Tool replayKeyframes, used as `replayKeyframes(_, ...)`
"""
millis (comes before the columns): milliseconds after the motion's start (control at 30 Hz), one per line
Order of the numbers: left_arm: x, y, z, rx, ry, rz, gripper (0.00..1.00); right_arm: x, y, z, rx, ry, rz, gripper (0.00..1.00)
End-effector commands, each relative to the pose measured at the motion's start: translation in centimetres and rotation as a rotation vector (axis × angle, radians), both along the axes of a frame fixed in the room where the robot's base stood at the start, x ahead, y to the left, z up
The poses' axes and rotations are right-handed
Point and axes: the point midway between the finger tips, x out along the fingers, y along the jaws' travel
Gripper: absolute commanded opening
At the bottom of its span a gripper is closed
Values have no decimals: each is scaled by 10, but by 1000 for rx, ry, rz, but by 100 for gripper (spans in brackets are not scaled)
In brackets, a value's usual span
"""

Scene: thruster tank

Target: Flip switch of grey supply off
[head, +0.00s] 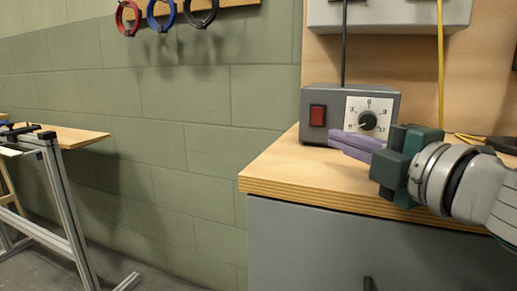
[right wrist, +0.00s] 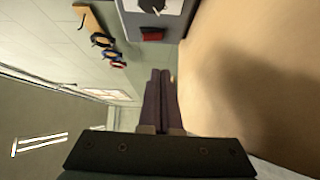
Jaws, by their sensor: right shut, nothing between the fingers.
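The grey supply (head: 349,96) is a box on the wooden bench top, with a white dial plate and black knob (head: 368,120) on its front. Its red rocker switch (head: 318,115) is left of the dial. My right gripper (head: 334,140) has purple fingers, shut and empty, just in front of the supply and a little below and right of the switch. Its fingers (right wrist: 160,76) point toward the supply in the wrist view. My left gripper is not in view.
The wooden bench top (head: 275,170) has free room left of the gripper, over a grey cabinet (head: 330,245). Cables (head: 440,60) hang at the right. Cable coils (head: 163,12) hang on the green block wall. Another table (head: 75,136) stands far left.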

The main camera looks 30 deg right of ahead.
Motion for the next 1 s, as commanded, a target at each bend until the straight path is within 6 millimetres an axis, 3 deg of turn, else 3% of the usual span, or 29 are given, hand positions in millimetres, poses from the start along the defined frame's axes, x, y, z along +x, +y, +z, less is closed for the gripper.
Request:
replayKeyframes(200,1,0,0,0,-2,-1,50,-35,3,-4,4,4,-1,0)
replayKeyframes(400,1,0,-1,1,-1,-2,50,-50,4,-4,2,1,0,0)
replayKeyframes(1000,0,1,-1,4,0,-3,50,-53,4,-3,1,0,0,0)
